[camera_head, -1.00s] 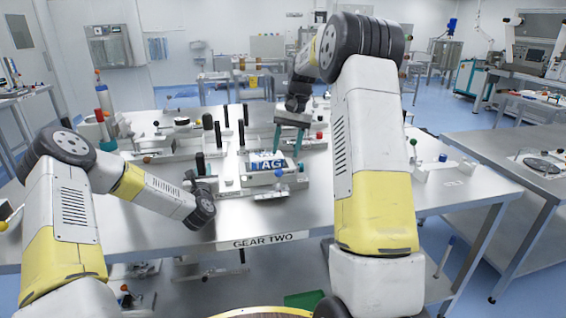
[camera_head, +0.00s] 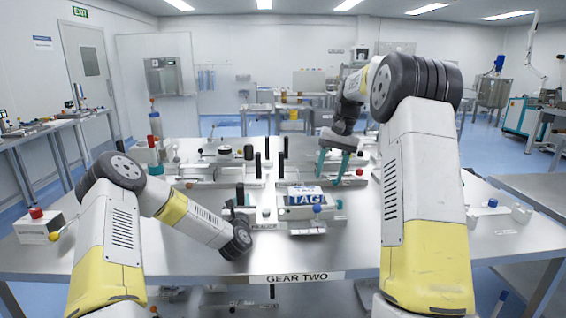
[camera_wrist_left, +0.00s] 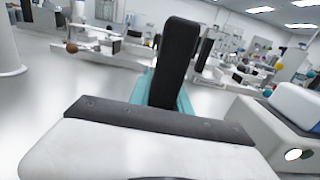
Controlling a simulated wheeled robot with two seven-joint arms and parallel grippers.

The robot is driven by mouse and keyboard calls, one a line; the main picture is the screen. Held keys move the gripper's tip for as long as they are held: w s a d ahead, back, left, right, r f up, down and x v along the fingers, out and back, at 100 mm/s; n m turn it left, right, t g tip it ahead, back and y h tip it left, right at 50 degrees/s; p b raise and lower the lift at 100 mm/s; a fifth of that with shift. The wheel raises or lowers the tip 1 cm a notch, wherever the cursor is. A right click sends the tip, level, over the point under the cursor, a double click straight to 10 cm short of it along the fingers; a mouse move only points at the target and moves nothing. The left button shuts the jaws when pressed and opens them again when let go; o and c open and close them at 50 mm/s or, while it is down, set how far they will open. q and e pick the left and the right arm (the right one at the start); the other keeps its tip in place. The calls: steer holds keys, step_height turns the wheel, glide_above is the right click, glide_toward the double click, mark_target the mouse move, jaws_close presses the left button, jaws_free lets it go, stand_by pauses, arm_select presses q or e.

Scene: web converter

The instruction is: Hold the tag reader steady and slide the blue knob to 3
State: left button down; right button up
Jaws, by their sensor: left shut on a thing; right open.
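The tag reader (camera_head: 300,212) is a pale box with a blue and white TAG label on the table in the head view. The blue knob (camera_head: 317,208) is on its front face, right of centre. A black upright handle (camera_wrist_left: 175,55) stands between the teal fingers of my left gripper (camera_wrist_left: 163,93), which is shut on it. In the head view this handle seems to be the black post (camera_head: 240,194) left of the reader; my left fingers are mostly hidden there. My right gripper (camera_head: 335,164) is open and empty, pointing down behind and right of the reader.
Several black posts (camera_head: 258,165) and fixtures stand behind the reader. A box with a red button (camera_head: 37,224) sits at the table's left. A white fixture (camera_head: 505,212) is at the right. The table's front edge, labelled GEAR TWO (camera_head: 297,278), has bare metal before the reader.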

arm_select(q)
steer(key=shift+s+f, duration=0.1)
steer(key=shift+f, duration=0.3)
steer(key=c, duration=1.1)
jaws_free()
steer(key=shift+r, duration=0.15)
steer(key=s, duration=1.2)
steer(key=shift+r, duration=0.2)
